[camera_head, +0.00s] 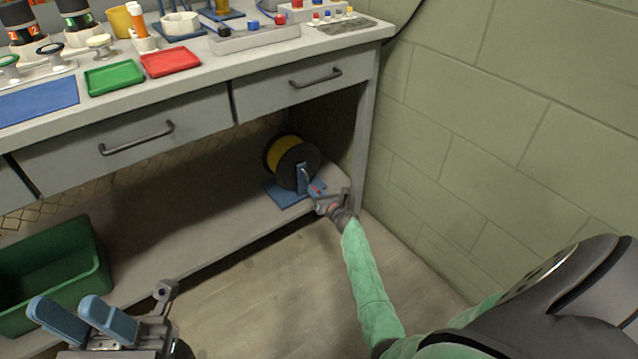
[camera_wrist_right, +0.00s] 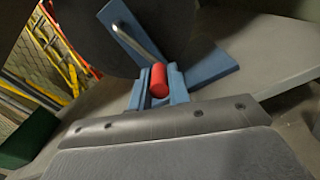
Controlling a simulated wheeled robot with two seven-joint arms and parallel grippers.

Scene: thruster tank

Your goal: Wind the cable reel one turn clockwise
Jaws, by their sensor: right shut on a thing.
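The cable reel (camera_head: 283,157), with yellow cable between dark flanges, stands on a blue base (camera_head: 284,194) on the low shelf under the bench, at the right end. My right gripper (camera_head: 314,190) reaches in at the reel's front and is shut on the red crank handle. In the right wrist view the red handle (camera_wrist_right: 159,80) sits between the blue fingertips, with a metal crank arm (camera_wrist_right: 136,42) running up from it across the dark flange (camera_wrist_right: 165,25). My left gripper (camera_head: 83,318) is at the lower left, its blue fingers apart and empty.
A green bin (camera_head: 60,275) stands at the left under the bench. The bench leg (camera_head: 363,140) and block wall (camera_head: 500,120) are close to the right of the reel. The lower shelf (camera_head: 180,215) is bare between bin and reel. Drawers (camera_head: 290,85) hang above.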

